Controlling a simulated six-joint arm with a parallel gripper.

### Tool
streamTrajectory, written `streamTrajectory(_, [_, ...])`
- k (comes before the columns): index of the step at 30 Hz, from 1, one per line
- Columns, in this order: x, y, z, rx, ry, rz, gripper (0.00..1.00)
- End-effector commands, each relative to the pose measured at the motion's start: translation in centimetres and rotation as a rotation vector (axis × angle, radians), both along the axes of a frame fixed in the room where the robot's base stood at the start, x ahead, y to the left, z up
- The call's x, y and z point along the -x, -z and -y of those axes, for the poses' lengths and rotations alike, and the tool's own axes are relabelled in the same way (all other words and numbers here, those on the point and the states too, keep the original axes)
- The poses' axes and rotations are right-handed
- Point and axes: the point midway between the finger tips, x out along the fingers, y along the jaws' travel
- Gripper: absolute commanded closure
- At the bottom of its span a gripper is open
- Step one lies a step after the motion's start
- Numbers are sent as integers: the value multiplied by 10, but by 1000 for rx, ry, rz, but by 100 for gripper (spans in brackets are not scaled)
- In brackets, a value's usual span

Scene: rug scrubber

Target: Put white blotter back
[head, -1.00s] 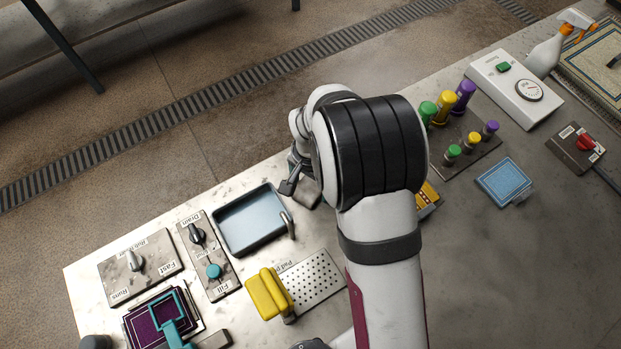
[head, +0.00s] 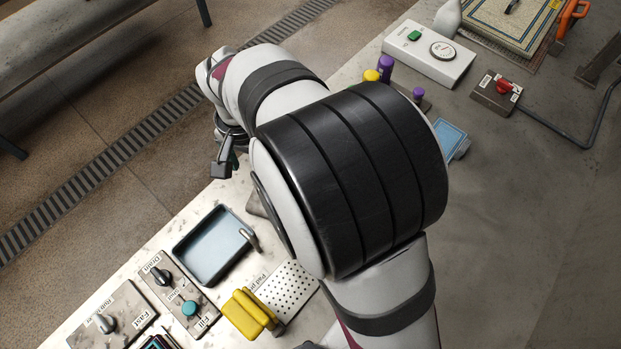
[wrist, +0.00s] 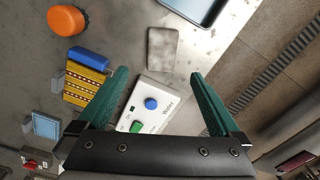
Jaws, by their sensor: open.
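I cannot make out a white blotter for certain in either view. A flat pale grey rectangular piece (wrist: 163,48) lies on the table beyond my fingertips in the wrist view; I cannot tell whether it is the blotter. My gripper (wrist: 157,74) is open, with nothing between its two green fingers. It is above a white box (wrist: 150,105) with a blue knob and a green button, marked "Water". My arm hides much of the table's middle.
A blue-grey tray (head: 208,246), a yellow-handled pad (head: 249,314) and a perforated plate (head: 284,290) are at lower left. The wrist view shows an orange round thing (wrist: 67,20), a yellow patterned block (wrist: 87,82) and a light blue pad (wrist: 45,126).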

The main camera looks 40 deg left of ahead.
Motion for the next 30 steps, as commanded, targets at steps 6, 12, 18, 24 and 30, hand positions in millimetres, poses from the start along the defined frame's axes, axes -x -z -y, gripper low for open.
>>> streamTrajectory(6, [-78, -75, 169, -30, 344, -42, 0])
streamTrajectory(12, [-17, -98, 336, -107, 747, -82, 0])
streamTrajectory(18, [21, -88, 361, -140, 870, -88, 0])
streamTrajectory(24, [20, -88, 361, -140, 868, -89, 0])
streamTrajectory(30, [20, -88, 361, -139, 868, -89, 0])
